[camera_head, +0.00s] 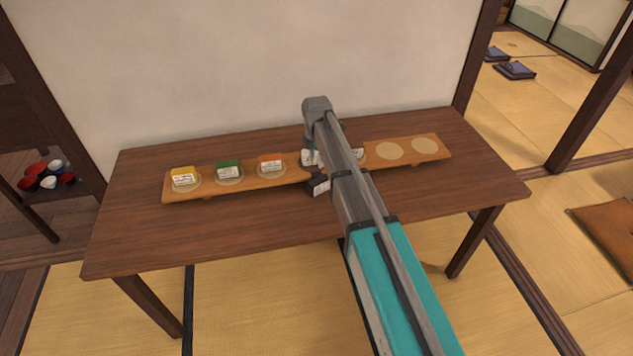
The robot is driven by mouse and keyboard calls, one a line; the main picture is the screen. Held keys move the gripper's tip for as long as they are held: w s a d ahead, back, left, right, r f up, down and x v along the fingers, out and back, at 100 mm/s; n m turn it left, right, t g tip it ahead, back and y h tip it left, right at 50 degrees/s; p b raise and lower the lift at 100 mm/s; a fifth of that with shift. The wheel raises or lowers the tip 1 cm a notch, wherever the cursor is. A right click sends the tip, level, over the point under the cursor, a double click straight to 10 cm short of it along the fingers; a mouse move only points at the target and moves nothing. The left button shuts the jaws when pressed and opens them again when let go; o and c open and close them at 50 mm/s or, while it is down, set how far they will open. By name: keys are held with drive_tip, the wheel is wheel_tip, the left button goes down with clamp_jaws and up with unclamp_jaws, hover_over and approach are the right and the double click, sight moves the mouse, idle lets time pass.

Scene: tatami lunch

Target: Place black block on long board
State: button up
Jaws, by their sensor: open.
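The long board (292,176) is a light wooden strip with round pale spots, lying along the table. A dark block with a white label (319,186), which looks like the black block, sits at the front edge of the board, partly covered by my arm. I cannot tell whether it touches the board. My gripper (312,158) is mostly hidden by my own arm link, close to the board's middle and near the dark block. Its fingertips do not show clearly, and I see nothing held in it.
Yellow (183,178), green (229,170) and orange (271,163) labelled blocks stand on the board's left part. A white label (358,153) shows just right of my arm. Two spots at the right end are empty. The brown table (230,222) is clear in front; a wall stands behind.

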sight(316, 181)
drive_tip(key=shift+a+f, duration=0.1)
idle(0.4)
wheel_tip(316, 181, down, 8)
drive_tip(key=b, duration=0.8)
drive_tip(key=shift+f+b, duration=0.2)
drive_tip(key=shift+b, duration=0.15)
drive_tip(key=shift+w+f+b, duration=0.15)
drive_tip(key=shift+f+b, duration=2.45)
clamp_jaws()
drive_tip(key=shift+r, duration=0.25)
wheel_tip(316, 181, up, 18)
drive_tip(key=p, duration=1.8)
drive_tip(key=shift+f, duration=0.2)
